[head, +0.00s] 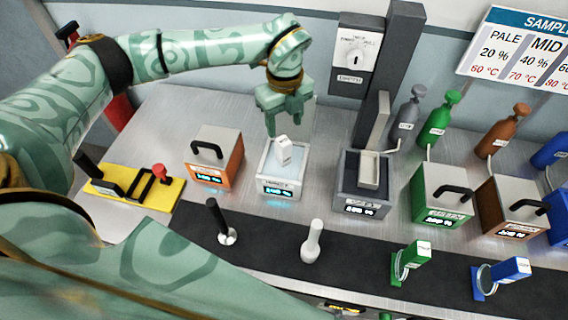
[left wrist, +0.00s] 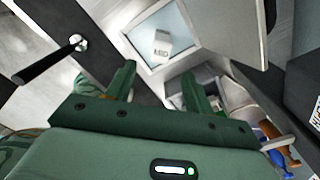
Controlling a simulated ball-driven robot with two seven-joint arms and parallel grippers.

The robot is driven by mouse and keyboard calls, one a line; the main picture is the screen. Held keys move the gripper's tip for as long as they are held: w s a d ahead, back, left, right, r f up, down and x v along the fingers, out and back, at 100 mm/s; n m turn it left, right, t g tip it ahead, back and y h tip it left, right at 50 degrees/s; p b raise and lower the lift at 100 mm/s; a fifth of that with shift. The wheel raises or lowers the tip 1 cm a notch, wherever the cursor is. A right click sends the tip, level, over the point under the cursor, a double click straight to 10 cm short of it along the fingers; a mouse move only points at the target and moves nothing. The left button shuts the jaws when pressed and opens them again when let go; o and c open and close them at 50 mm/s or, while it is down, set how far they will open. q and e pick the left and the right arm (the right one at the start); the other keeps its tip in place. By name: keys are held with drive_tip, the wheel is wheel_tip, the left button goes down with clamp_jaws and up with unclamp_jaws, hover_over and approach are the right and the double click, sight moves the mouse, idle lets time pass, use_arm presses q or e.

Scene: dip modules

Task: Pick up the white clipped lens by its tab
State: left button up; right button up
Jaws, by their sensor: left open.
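The white clipped lens shows as its white tab (head: 283,150), which stands up slightly tilted from the pale blue opening of the white box (head: 280,188). Its lens part cannot be made out. In the left wrist view the tab (left wrist: 163,47) carries dark lettering that seems to read MID, and the box's white rim surrounds a blue surface. My left gripper (head: 284,128) is open and empty, pointing down just above and behind the tab. In the left wrist view its two fingers (left wrist: 157,76) are apart, with the tab beyond their tips. My right gripper is not in view.
An orange box (head: 228,173) with a black handle is to the left, and a dark grey box (head: 350,190) with a raised lid to the right. A black-handled tool (head: 220,220), a white tool (head: 313,240) and green (head: 417,253) and blue (head: 512,268) clipped lenses stand on the dark strip.

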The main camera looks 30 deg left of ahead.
sight(284, 141)
use_arm(q)
drive_tip(key=f, duration=0.8)
drive_tip(key=shift+w+a+f, duration=0.15)
drive_tip(key=shift+w+a, duration=0.05)
drive_tip(key=shift+a, duration=0.05)
clamp_jaws()
